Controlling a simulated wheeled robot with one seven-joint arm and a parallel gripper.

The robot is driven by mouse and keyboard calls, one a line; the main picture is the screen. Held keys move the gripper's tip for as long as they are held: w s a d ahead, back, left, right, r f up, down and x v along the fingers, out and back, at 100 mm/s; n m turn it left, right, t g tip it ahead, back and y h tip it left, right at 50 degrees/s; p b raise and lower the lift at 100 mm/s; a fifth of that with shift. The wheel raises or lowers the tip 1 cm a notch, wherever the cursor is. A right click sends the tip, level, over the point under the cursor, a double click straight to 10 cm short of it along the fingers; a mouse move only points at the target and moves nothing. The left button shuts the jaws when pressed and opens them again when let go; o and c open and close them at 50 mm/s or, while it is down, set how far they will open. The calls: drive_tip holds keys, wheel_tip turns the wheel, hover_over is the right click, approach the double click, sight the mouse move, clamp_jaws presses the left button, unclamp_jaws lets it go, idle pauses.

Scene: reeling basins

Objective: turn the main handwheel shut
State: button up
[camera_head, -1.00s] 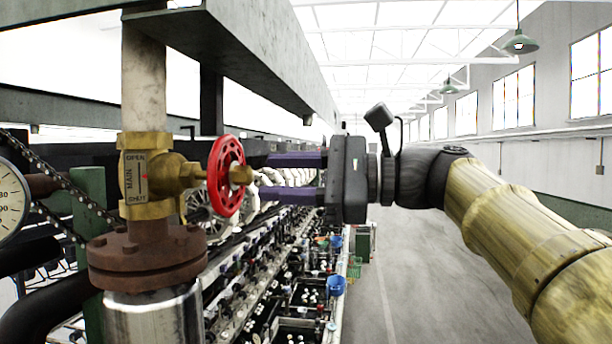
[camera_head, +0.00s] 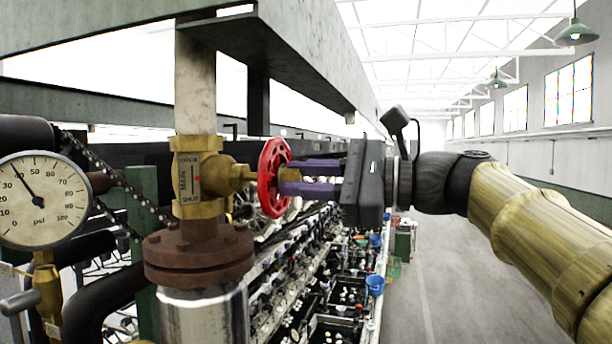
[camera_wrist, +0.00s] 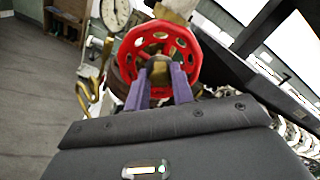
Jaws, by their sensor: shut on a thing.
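The red main handwheel (camera_head: 265,186) stands upright on the brass stem at the right of the main valve (camera_head: 203,175). In the wrist view the wheel's holed red rim (camera_wrist: 128,60) surrounds the fingertips, and my gripper (camera_wrist: 161,73) is shut on the brass-coloured hub. The exact finger contact is partly hidden.
A pressure gauge (camera_head: 42,200) reads a little under 40 psi at left. A rusty flange (camera_head: 200,255) and chain lie near the valve. A grey beam (camera_head: 290,60) runs overhead.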

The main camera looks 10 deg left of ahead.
drive_tip(key=m+p, duration=0.2)
drive_tip(key=shift+r+m, duration=0.3)
drive_tip(key=m+p, duration=0.3)
drive_tip(key=m, duration=0.2)
drive_tip(key=shift+f+m, duration=0.3)
drive_tip(key=shift+f, duration=0.05)
drive_tip(key=m, duration=0.3)
drive_tip(key=shift+m, duration=0.4)
drive_tip(key=m, duration=0.4)
drive_tip(key=shift+m, duration=0.3)
drive_tip(key=o, duration=0.9)
drive_tip(key=shift+c, duration=0.2)
